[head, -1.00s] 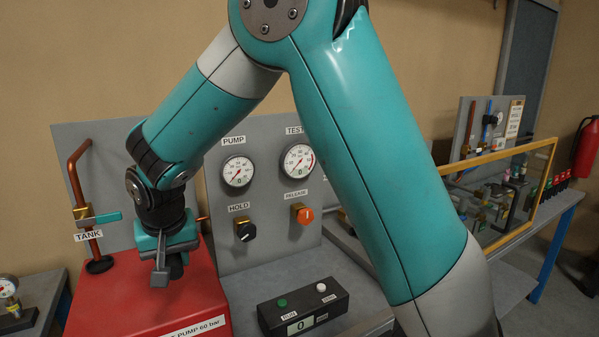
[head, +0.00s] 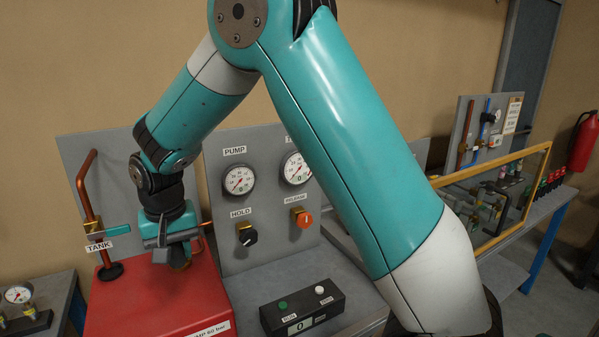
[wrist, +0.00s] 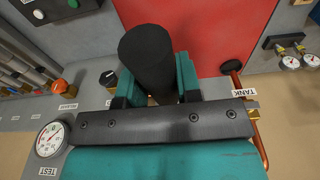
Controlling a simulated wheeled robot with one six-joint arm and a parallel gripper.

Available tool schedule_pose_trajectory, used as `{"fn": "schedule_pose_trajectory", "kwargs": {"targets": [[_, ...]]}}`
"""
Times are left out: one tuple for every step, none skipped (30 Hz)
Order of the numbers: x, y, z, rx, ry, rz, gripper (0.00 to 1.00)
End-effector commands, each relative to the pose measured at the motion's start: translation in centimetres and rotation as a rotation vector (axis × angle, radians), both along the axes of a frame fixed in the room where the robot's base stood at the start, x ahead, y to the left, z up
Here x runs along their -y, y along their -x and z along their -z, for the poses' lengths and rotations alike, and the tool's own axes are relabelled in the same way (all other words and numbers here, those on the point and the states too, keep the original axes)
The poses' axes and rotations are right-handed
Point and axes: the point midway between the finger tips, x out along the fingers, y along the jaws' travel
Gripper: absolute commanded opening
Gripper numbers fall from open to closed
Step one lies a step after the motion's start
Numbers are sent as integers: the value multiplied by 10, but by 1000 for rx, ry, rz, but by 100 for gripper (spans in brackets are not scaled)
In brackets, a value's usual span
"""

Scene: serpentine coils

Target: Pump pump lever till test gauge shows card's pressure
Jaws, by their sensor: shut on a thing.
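My gripper (head: 170,240) is over the back of the red pump box (head: 155,300). In the wrist view, my teal jaws (wrist: 158,84) are shut on a black cylindrical grip, the end of the pump lever (wrist: 147,55). The lever is mostly hidden in the head view. The PUMP gauge (head: 239,180) is on the grey panel. The TEST gauge (head: 294,168) is partly covered by my arm; it also shows in the wrist view (wrist: 52,138). Both readings are too small to tell surely. I cannot read a pressure card.
A black HOLD knob (head: 246,235) and an orange RELEASE knob (head: 303,217) are below the gauges. A black button box (head: 302,311) with a display reading 0 stands in front. The TANK pipe (head: 88,190) stands at left. A yellow-framed guard (head: 545,165) is at right.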

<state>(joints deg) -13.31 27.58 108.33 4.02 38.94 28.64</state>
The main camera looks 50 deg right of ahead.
Motion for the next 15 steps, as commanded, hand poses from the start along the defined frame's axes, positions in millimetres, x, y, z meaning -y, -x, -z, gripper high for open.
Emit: {"fn": "schedule_pose_trajectory", "kwargs": {"targets": [[0,-3,-14,-11,-8,2,9],[1,-4,-19,-26,-11,3,9],[2,-6,-26,-44,-18,3,9],[2,-7,-30,-59,-23,3,9],[2,-7,-33,-73,-26,2,9],[3,-10,-39,-93,-34,3,9],[3,-11,-42,-107,-38,3,9],[3,-11,-44,-120,-42,4,9],[4,-12,-46,-133,-47,3,9],[4,-13,-47,-141,-49,2,9],[4,-13,-47,-146,-51,1,9],[4,-13,-47,-151,-52,1,9],[4,-14,-47,-156,-55,2,9],[4,-15,-49,-164,-58,2,9],[5,-18,-52,-178,-65,2,9]]}}
